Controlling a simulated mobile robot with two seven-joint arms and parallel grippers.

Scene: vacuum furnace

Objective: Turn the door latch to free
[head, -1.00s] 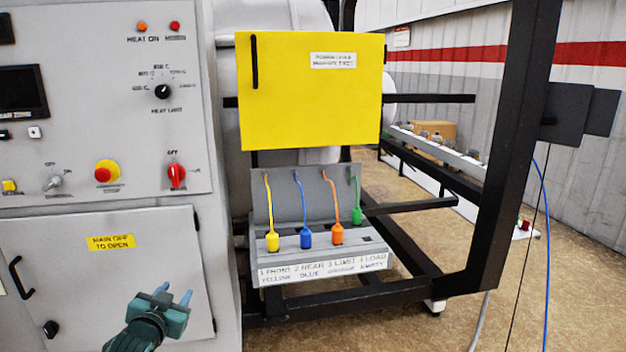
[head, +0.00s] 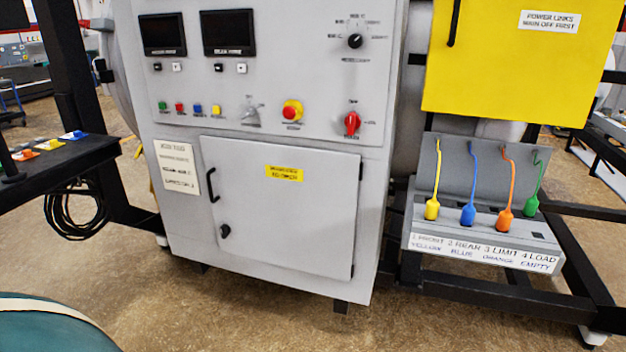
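The door latch (head: 225,231) is a small black knob at the lower left of the grey cabinet door (head: 285,215), below a black bar handle (head: 211,185). The door looks shut and carries a yellow label (head: 284,174) at its top. The latch's exact angle is too small to read. Neither gripper shows in the head view. A teal rounded part at the lower left corner is mine.
Above the door are a red rotary switch (head: 352,123) and a red-and-yellow button (head: 292,110). A rack with coloured plugs (head: 482,250) stands right, below a yellow panel (head: 515,60). A dark table (head: 70,165) stands left. The floor before the cabinet is clear.

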